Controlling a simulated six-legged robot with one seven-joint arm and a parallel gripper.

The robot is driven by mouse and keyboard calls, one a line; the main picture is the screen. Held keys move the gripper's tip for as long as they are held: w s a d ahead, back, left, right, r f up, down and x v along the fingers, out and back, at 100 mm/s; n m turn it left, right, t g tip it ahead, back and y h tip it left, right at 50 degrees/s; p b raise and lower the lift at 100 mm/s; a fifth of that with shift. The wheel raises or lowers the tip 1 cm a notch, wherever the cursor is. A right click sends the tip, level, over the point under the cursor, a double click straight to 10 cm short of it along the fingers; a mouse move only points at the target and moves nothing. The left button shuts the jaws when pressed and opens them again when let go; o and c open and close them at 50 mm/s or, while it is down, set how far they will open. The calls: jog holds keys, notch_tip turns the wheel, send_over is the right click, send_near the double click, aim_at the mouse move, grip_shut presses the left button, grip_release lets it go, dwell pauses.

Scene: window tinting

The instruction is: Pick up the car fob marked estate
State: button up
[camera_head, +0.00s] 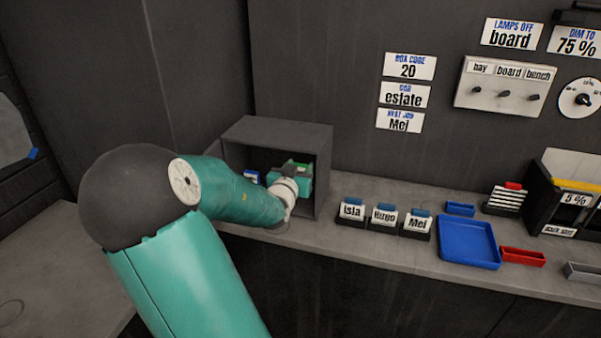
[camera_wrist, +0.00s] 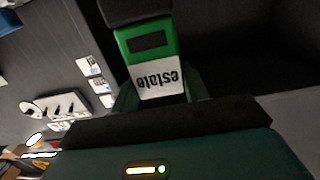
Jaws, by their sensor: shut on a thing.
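The estate fob (camera_wrist: 151,62) is green with a black panel and a white label reading "estate", which appears upside down in the wrist view. My gripper (camera_head: 300,168) reaches into the open-fronted grey box (camera_head: 262,132) on the bench and is shut on the fob. In the wrist view the fob stands out beyond the dark gripper body; its far end is covered by a dark shape. In the head view only a little green shows at my gripper, so the fob is mostly hidden there.
A blue-and-white item (camera_head: 251,177) sits in the box left of my gripper. Holders marked Isla (camera_head: 351,212), Hugo (camera_head: 384,217) and Mei (camera_head: 417,224) stand right of the box. Farther right are a blue tray (camera_head: 468,243) and a red tray (camera_head: 522,257).

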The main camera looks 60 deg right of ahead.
jog(key=s+a+r, duration=0.2)
jog(key=a+r, duration=0.1)
jog(key=a, duration=0.5)
jog(key=shift+a+r, duration=0.15)
jog(key=shift+r, duration=0.2)
